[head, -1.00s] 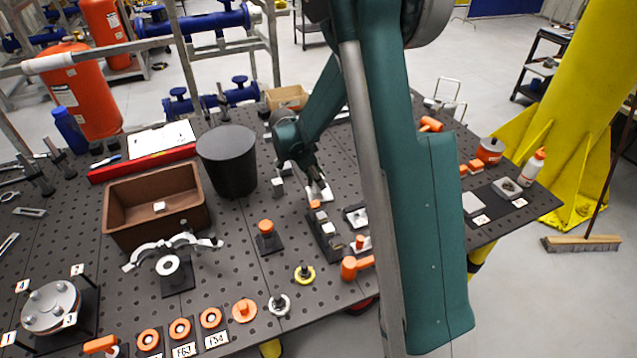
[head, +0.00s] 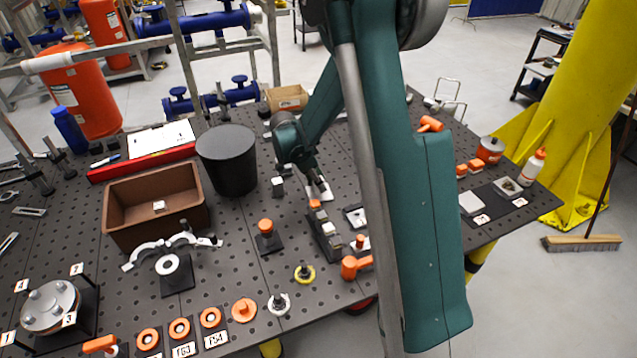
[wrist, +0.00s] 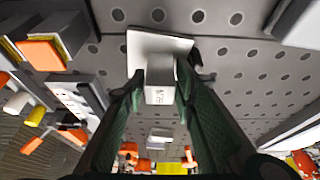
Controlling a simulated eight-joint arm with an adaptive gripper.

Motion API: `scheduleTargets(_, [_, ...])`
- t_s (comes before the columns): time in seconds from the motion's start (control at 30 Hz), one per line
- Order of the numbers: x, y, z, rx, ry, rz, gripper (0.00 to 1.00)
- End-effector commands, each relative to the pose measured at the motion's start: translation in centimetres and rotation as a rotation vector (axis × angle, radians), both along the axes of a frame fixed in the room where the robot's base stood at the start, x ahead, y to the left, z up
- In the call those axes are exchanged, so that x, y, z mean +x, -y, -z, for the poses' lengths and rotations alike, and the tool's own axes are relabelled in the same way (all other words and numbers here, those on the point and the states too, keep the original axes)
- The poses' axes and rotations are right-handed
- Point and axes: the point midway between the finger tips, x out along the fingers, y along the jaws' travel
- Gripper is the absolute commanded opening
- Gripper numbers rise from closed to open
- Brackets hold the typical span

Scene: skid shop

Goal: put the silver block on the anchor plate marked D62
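The silver block (wrist: 160,80) stands out in the wrist view as a small pale box with dark marking on its near face, too small to read. The dark green fingers of my gripper (wrist: 160,88) lie on both sides of it, close to its sides. I cannot tell whether they press on it. A white square plate (wrist: 150,45) shows just behind or under the block. In the head view my gripper (head: 316,184) is low over the middle of the table, and the block is hard to make out there. No label reading D62 is legible.
Two square plates with label cards (head: 472,203) (head: 507,187) lie at the right; one bears a small object. A rack with orange-topped pieces (head: 322,235) stands close in front of my gripper. A black bucket (head: 228,165) and brown bin (head: 155,205) stand left.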

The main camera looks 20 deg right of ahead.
Motion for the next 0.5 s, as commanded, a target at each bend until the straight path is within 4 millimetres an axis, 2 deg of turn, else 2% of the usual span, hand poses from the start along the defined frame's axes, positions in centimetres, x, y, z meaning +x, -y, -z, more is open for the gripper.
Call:
scheduleTargets(0.27, [0.0,-0.1,-0.7,0.000,0.000,0.000,0.28])
scheduleTargets(0.5, [0.0,-1.1,-3.0,0.000,0.000,-0.001,0.28])
